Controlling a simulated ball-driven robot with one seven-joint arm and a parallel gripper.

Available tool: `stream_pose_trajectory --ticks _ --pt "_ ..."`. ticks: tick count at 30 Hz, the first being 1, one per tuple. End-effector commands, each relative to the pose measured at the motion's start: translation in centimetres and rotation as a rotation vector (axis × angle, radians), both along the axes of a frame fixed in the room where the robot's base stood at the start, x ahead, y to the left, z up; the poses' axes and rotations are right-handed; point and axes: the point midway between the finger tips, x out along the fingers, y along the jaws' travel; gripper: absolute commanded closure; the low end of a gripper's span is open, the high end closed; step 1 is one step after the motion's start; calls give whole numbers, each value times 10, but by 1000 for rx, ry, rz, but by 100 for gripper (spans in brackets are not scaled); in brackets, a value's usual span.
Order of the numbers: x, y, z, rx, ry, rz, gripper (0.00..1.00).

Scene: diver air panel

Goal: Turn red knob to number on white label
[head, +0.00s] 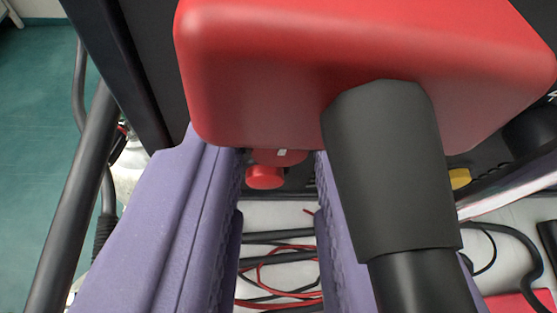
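My gripper (281,165) has two purple fingers reaching up the picture, with a clear gap between them. It is open. A small red knob (265,178) shows in that gap, nearer the left finger; I cannot tell whether they touch. Just above it is another red part (285,156) with a small white mark, partly hidden. A large red block (350,60) with a thick black cylinder (390,170) fills the top and covers part of the right finger and whatever lies behind. I see no readable white label or number.
A yellow knob (459,179) sits right of the black cylinder. Below the gap, red and black hoses (280,262) cross a pale surface. A black bar (75,200) runs down the left side. Green floor (35,120) is open at the far left.

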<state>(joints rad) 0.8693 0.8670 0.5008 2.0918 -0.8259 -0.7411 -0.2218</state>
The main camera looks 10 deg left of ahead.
Motion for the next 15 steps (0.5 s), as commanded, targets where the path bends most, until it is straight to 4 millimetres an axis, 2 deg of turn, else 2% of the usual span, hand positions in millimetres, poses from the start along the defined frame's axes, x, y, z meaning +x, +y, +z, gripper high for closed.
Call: stream_pose_trajectory --ticks 2,8,15 --pt "0 -2 6 55 23 -2 100" --pt "1 -3 6 198 82 -3 100" --pt "1 -3 1 226 94 -1 100"
